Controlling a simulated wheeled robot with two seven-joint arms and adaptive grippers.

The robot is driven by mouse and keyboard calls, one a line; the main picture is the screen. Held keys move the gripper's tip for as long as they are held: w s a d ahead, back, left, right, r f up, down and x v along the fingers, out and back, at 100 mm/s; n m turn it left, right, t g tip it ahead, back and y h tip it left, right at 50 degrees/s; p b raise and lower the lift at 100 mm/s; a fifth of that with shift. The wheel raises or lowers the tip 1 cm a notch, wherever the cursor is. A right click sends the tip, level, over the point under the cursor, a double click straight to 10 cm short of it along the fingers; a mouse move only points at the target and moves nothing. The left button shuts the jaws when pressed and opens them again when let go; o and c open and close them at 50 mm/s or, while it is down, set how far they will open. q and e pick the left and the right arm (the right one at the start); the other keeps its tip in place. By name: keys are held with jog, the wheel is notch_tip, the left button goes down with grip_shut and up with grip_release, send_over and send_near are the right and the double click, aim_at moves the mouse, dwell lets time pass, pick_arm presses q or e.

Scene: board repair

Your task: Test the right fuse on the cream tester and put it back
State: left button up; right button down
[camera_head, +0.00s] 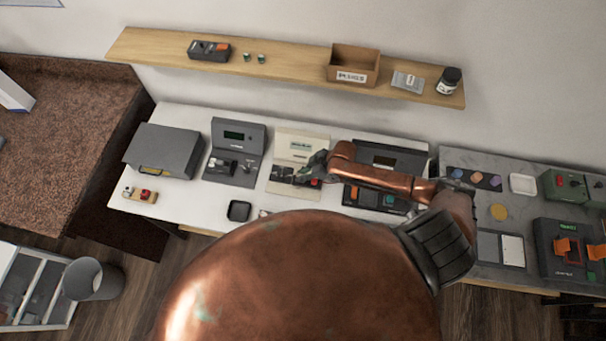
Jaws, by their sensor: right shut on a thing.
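The cream tester (300,147) stands on the white bench, between a grey tester and a dark unit. It has a small display and a dark lower panel. My right gripper (308,172) is over the front of this tester, its arm reaching in from the right. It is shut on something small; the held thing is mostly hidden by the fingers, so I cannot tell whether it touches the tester. A red spot (316,183) shows on the panel beside the fingers. I cannot make out the right fuse by itself. My left gripper is not in view.
The grey tester (238,134) is just left of the cream one, and the dark unit (398,160) lies under my right forearm. A grey box (165,148) and a small black tray (239,211) are on the bench. A wooden shelf (290,66) runs behind.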

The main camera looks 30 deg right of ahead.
jog(key=shift+f, duration=0.4)
dwell(0.6)
jog(key=shift+f, duration=0.1)
dwell(0.6)
jog(key=shift+f, duration=0.55)
dwell(0.8)
jog(key=c, duration=1.8)
grip_release()
jog(key=shift+o, duration=0.2)
jog(key=shift+o, duration=1.3)
jog(key=shift+r, duration=0.15)
